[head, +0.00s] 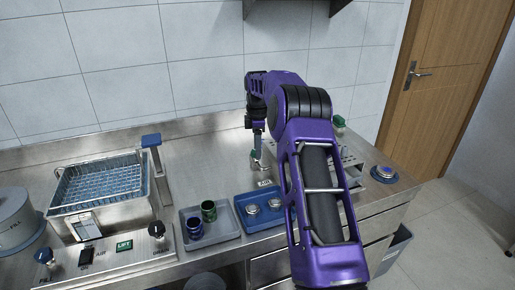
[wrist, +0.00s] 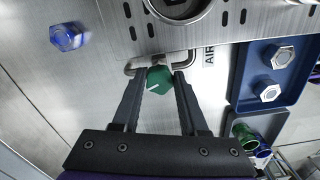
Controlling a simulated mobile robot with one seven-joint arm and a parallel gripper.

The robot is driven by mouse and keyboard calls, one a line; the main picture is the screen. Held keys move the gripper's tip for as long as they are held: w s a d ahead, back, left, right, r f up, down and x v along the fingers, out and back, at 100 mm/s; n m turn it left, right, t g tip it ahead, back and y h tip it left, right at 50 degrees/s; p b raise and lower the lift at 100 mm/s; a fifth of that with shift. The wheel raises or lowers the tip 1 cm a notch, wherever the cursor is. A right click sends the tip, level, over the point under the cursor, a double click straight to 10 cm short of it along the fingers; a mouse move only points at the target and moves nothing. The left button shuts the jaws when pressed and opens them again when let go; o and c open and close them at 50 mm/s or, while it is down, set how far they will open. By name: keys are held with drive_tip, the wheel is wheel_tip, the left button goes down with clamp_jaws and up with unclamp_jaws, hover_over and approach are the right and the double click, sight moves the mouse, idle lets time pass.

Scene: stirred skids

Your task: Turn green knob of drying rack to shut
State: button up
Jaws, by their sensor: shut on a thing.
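The green knob (wrist: 158,80) sits between my gripper's fingertips in the wrist view, with a white line mark on its face slanting to the lower left. My gripper (wrist: 159,79) is shut on it, one finger on each side. A bent metal bracket or pipe shows just behind the knob. In the head view my gripper (head: 257,155) reaches down at the left end of the drying rack (head: 350,160), a perforated steel plate partly hidden behind my arm. An AIR label (wrist: 209,57) is beside the knob.
A blue tray (head: 240,218) with two metal hex pieces and a grey tray (head: 222,245) with green and blue cups stand to the left. A wire basket (head: 100,183) sits in a steel bath. Another green-topped part (head: 339,121) stands behind the rack.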

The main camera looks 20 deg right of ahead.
clamp_jaws()
